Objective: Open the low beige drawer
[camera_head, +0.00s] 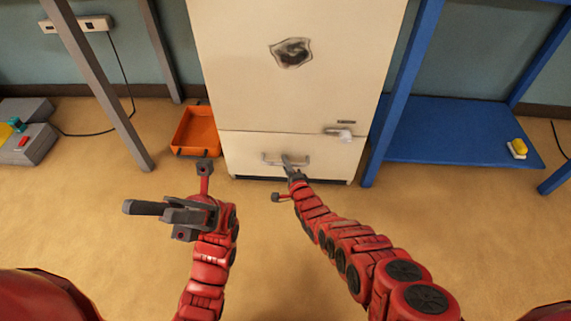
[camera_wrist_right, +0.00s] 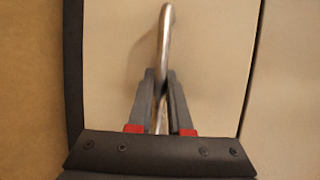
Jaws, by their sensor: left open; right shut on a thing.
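The low beige drawer (camera_head: 240,147) is the bottom front of a tall beige cabinet in the head view. It looks flush with the cabinet, with no clear gap. Its metal bar handle (camera_head: 270,159) runs across the upper middle of the front. My right gripper (camera_head: 287,163) is at the handle, shut on it. In the right wrist view the two fingers of the right gripper (camera_wrist_right: 161,95) close around the handle bar (camera_wrist_right: 165,35), with the drawer front (camera_wrist_right: 215,60) behind. My left gripper (camera_head: 135,207) is open and empty, above the floor to the left of the drawer.
An orange tray (camera_head: 196,131) lies on the floor close to the cabinet's left side. A blue shelf (camera_head: 450,132) stands to the right, with a yellow object (camera_head: 518,148) on it. The upper door (camera_head: 230,70) has a latch handle (camera_head: 340,133). The floor before the drawer is clear.

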